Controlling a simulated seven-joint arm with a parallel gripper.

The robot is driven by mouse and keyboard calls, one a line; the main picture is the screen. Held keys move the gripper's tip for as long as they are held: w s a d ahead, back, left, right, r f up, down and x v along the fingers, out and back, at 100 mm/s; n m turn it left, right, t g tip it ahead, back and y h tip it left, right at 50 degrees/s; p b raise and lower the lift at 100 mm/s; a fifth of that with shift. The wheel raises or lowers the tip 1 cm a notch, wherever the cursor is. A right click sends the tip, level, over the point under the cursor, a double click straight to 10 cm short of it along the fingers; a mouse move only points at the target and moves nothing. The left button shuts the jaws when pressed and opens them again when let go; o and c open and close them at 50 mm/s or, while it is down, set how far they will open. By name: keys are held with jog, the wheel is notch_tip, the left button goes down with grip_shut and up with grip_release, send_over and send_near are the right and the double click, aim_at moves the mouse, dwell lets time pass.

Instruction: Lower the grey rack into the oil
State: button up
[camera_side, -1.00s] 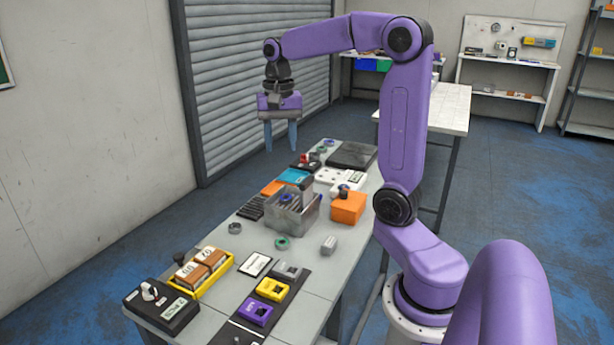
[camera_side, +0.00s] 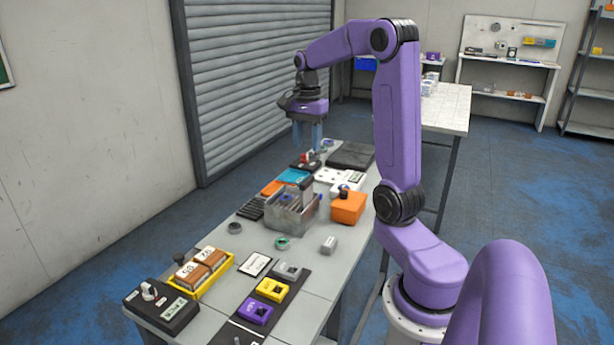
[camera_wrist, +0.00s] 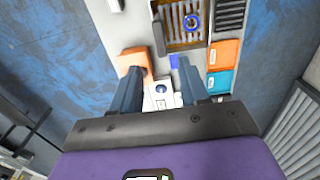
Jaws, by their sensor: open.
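A metal open-topped tank (camera_side: 293,219) stands mid-table in the side view. Grey slats, which look like the rack (camera_side: 287,200), show inside it. I cannot tell how deep the rack sits in the oil. A grey upright block (camera_wrist: 158,38) stands at the tank's edge. My gripper (camera_side: 308,148) points down, open and empty, above the far part of the table, beyond the tank. Its two fingers also show in the wrist view (camera_wrist: 160,88).
An orange box (camera_side: 348,208) with a dark knob stands right of the tank. A blue panel (camera_side: 294,176), a black slatted block (camera_side: 250,208) and a white unit (camera_side: 335,177) are close by. A yellow tray (camera_side: 215,280) holds brown boxes nearer the front.

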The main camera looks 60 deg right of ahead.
aim_at(307, 180)
notch_tip(307, 180, down, 11)
jog(key=shift+r, duration=0.15)
dwell(0.4)
grip_shut()
